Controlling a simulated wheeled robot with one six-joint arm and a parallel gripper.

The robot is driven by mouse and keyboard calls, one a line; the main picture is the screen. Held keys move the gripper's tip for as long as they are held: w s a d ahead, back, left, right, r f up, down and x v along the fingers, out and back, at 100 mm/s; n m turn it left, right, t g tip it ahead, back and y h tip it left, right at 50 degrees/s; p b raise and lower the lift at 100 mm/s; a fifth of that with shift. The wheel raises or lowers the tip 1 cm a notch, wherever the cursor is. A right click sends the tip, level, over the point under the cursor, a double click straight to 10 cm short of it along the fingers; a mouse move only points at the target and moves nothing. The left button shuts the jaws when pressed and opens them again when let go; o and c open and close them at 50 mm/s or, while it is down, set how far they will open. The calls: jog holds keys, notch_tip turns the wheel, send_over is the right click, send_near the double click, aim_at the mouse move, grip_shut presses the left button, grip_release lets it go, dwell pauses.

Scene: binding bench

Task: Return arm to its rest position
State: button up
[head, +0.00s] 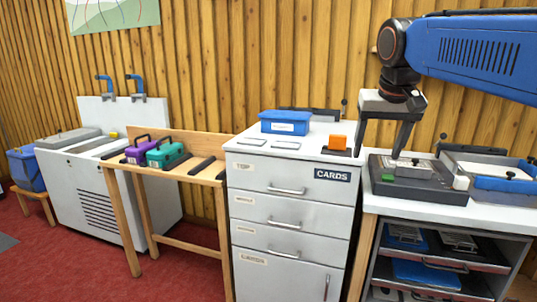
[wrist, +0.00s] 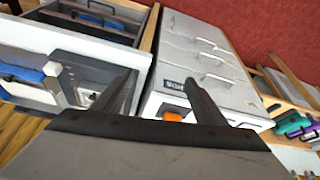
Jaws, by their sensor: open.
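My gripper (head: 377,153) hangs from my blue arm on the right of the head view, fingers pointing down. It is in front of the gap between the white card cabinet (head: 290,190) and the dark grey machine (head: 422,192). The fingers are spread apart with nothing between them. In the wrist view both dark fingers of my gripper (wrist: 160,82) show apart and empty.
A blue box (head: 285,122) stands on the cabinet. A blue-lined tray (head: 496,178) is right of the machine, above shelves with blue items (head: 425,274). Purple (head: 139,152) and green (head: 166,155) carriers sit on a wooden table. Red floor (head: 75,260) is open at the front left.

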jog(key=s+d+f+n, duration=0.1)
jog(key=s+d+f, duration=0.1)
jog(key=s+f, duration=2.1)
notch_tip(320, 180, down, 4)
jog(key=shift+s+d+f+n+y, duration=0.1)
jog(key=shift+s+d+n+y, duration=0.05)
jog(key=shift+s+n+y, duration=0.2)
jog(key=shift+w, duration=0.1)
